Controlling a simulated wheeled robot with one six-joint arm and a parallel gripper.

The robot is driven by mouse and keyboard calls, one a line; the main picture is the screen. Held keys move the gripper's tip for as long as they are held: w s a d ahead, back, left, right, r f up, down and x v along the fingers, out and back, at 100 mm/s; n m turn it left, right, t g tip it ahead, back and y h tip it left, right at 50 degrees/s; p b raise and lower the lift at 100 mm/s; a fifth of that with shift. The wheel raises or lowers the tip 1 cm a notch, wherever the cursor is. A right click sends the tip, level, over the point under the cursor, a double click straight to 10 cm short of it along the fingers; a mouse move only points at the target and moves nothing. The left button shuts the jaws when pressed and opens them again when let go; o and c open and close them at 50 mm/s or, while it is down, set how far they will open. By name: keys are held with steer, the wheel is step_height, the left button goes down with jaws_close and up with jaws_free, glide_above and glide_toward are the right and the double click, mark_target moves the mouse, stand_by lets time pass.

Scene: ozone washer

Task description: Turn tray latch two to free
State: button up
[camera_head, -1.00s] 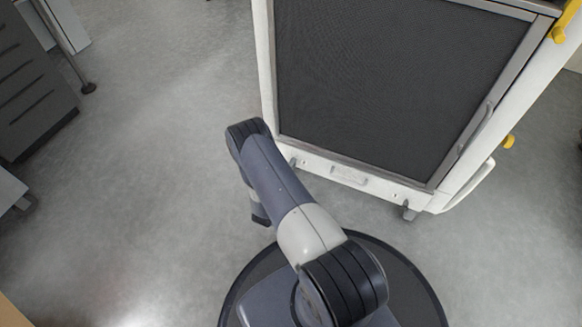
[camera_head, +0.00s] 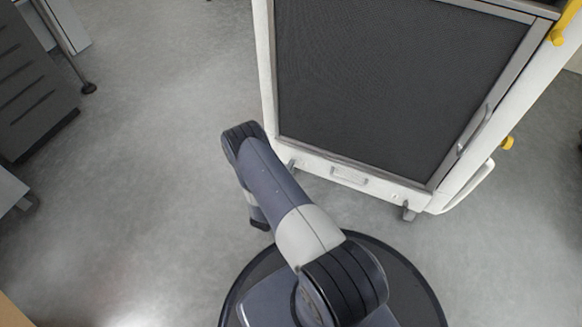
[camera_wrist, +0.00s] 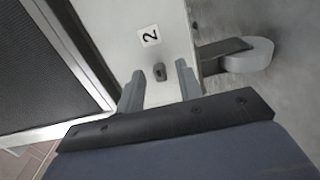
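Tray latch two is a small dark grey knob (camera_wrist: 160,72) on the white bottom panel, beside a white label with the number 2 (camera_wrist: 150,36) in the wrist view. My gripper (camera_wrist: 160,69) is open, with its two grey fingers on either side of the knob in the picture. The fingers do not visibly press on it, and I cannot tell the depth between them. In the head view my arm covers the gripper, and the washer's white lower panel (camera_head: 318,166) shows behind it.
The washer's dark mesh front (camera_head: 390,80) fills the upper right. A grey caster (camera_wrist: 248,67) lies right of the knob in the wrist view. A handle (camera_head: 349,175) sits on the lower panel. Drawers (camera_head: 35,85) stand at the left, with clear floor (camera_head: 150,170) between.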

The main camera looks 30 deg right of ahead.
steer(key=p+v, duration=0.2)
steer(key=v, duration=0.7)
steer(key=shift+p, duration=0.3)
steer(key=shift+s+a, duration=0.1)
steer(key=b+x, duration=0.3)
steer(key=x, duration=0.7)
steer(key=shift+w+d, duration=0.25)
